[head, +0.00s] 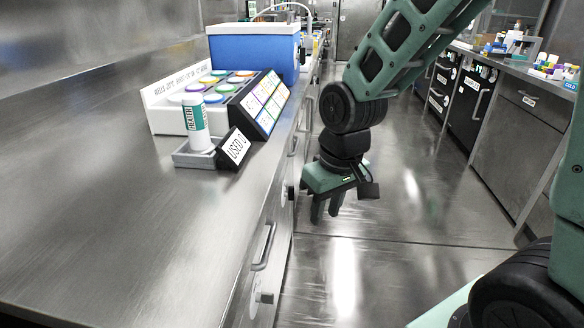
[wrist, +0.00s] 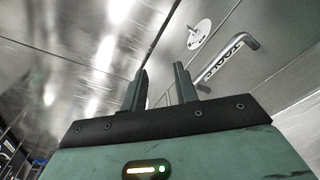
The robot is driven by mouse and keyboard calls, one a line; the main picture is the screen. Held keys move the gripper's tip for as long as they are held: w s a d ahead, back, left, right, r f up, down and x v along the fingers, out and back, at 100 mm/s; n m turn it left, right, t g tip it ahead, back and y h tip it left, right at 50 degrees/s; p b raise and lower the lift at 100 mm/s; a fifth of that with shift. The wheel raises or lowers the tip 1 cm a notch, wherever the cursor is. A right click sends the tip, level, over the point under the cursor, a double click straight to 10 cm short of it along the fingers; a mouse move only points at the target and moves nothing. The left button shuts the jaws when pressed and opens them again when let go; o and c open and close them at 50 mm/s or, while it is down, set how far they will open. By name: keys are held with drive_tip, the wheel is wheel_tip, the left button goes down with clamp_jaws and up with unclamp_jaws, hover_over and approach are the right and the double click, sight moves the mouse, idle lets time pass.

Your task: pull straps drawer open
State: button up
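My gripper (head: 325,210) hangs over the aisle floor beside the front of the left bench, fingers pointing down in the head view. In the wrist view my gripper (wrist: 160,80) has its two fingers apart with nothing between them. A steel bar handle (wrist: 238,58) on a drawer front (wrist: 260,25) lies just beyond the right finger, apart from it. A label by this handle seems to read "TOOLS". No label reading "straps" can be made out. In the head view a bar handle (head: 263,247) shows on the nearer bench front, and the drawers there look shut.
A round plate with a knob (wrist: 199,33) sits beside the handle. The bench top (head: 95,200) holds a white bottle (head: 194,122) in a grey tray (head: 190,157), a rack of coloured lids (head: 262,103) and a blue box (head: 252,52). The aisle floor (head: 400,270) is clear.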

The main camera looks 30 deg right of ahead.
drive_tip(key=w+d+f+m+g+y+b, duration=0.15)
drive_tip(key=w+d+f+b, duration=0.3)
drive_tip(key=w+f, duration=0.6)
drive_tip(key=m+t+y+b, duration=0.1)
drive_tip(key=m+t+y, duration=0.6)
drive_tip(key=t+y, duration=0.3)
approach(296, 145)
drive_tip(key=shift+g+y, duration=0.35)
drive_tip(key=shift+g, duration=0.2)
drive_tip(key=b+x, duration=0.1)
drive_tip(key=x, duration=0.2)
drive_tip(key=b+x, duration=0.2)
drive_tip(key=x, duration=0.1)
drive_tip(key=b+x, duration=0.1)
drive_tip(key=x, duration=0.3)
drive_tip(key=shift+w+d+f, duration=0.25)
drive_tip(key=shift+f, duration=0.05)
clamp_jaws()
